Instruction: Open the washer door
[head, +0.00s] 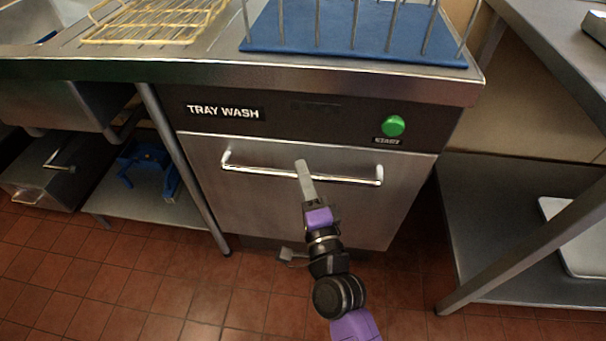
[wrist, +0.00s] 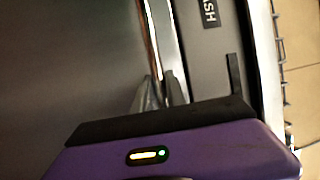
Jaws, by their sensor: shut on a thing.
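The washer door (head: 240,199) is a flat steel panel under a dark strip marked "TRAY WASH". It appears shut, with its top edge against the strip. A long horizontal bar handle (head: 258,170) runs across its upper part. My gripper (head: 301,165) reaches up to the middle of this handle. In the wrist view, the fingers of my gripper (wrist: 160,92) are on either side of the handle bar (wrist: 152,40) and shut on it. The door also fills the left of the wrist view (wrist: 70,60).
A green start button (head: 393,126) sits at the strip's right. Shelving tables flank the washer. Red tiled floor (head: 190,295) lies open in front.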

